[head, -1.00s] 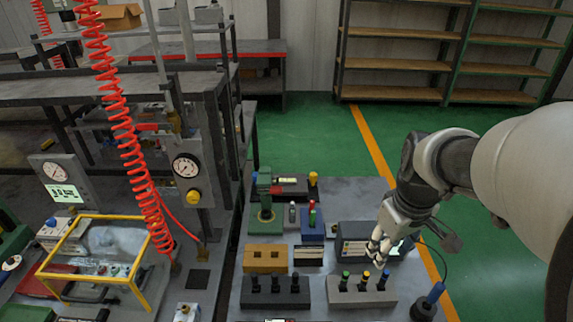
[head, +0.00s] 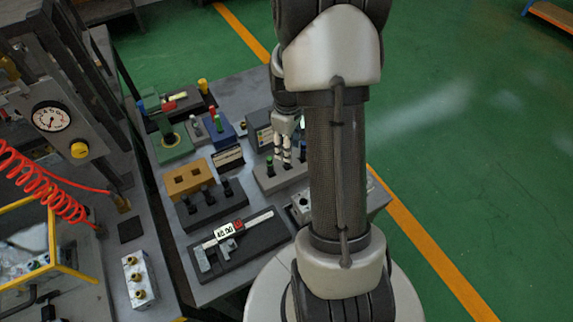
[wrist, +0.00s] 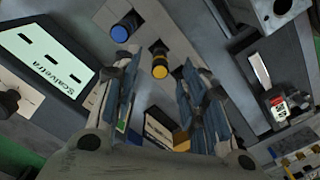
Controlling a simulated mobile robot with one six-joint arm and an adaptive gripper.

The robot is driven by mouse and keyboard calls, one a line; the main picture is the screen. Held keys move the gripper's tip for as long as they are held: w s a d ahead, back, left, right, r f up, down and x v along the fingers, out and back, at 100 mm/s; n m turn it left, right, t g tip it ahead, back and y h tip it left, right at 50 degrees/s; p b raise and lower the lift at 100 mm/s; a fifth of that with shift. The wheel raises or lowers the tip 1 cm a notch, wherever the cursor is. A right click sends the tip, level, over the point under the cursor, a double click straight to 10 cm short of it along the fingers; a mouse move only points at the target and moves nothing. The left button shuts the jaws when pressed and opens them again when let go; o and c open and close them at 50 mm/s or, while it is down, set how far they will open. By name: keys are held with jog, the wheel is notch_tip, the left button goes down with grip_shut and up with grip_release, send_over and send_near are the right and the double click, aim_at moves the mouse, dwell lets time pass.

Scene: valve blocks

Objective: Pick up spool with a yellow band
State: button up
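The spool with a yellow band (wrist: 160,64) shows its yellow end in the wrist view, standing in a grey block (head: 264,182). My gripper (wrist: 161,72) is open, with one finger on each side of this spool; I cannot tell whether they touch it. A blue-ended spool (wrist: 122,30) stands beside it, outside the fingers. In the head view my gripper (head: 284,158) is low over the grey block, next to a green-topped spool (head: 269,164). The yellow-banded spool is hidden there by the fingers.
A dark block with several black spools (head: 212,203) and an ochre block (head: 187,180) lie left of the grey block. A caliper on a dark tray (head: 238,246) lies in front. A labelled device (wrist: 48,62) is close to the left finger in the wrist view.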

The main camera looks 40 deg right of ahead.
notch_tip(320, 180, down, 8)
jog(key=shift+r+b, duration=0.15)
jog(key=shift+b, duration=1)
grip_shut()
jog(key=shift+r, duration=0.1)
